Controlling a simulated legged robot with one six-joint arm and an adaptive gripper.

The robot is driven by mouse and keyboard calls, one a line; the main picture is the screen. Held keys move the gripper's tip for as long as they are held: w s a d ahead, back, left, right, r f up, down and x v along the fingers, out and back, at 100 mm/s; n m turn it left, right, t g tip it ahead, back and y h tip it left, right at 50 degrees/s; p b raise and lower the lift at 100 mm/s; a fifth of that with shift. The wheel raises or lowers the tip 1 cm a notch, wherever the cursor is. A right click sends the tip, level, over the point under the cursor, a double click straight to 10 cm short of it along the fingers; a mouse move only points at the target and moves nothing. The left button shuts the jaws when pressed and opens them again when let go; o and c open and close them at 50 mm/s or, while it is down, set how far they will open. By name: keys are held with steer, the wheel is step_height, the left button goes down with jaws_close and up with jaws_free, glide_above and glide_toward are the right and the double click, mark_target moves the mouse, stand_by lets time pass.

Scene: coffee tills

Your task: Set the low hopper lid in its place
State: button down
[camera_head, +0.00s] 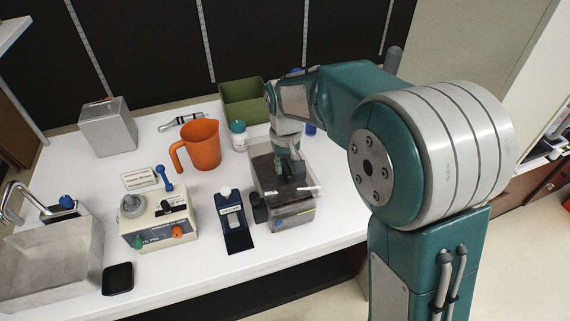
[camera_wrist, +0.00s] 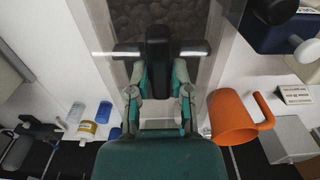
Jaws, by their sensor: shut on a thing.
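My gripper (camera_head: 283,167) is shut on the dark handle (camera_wrist: 159,55) of the low hopper lid (camera_head: 302,184), a clear, thin plate. The lid lies roughly level over the low hopper (camera_head: 293,219), a clear box with dark brown contents. In the wrist view, my gripper (camera_wrist: 159,76) has the handle between its fingers, and the brown contents of the hopper (camera_wrist: 185,12) show beyond. Whether the lid touches the hopper rim cannot be told, as the clear edges overlap.
An orange jug (camera_head: 200,145), a white bottle (camera_head: 238,136) and a green bin (camera_head: 243,98) stand behind and left of the hopper. A dark blue device (camera_head: 233,222) and a cream control box (camera_head: 158,222) stand to its left. White counter is bare at the right.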

steer(key=shift+f, duration=0.8)
steer(key=shift+c, duration=2.2)
jaws_free()
steer(key=o, duration=0.3)
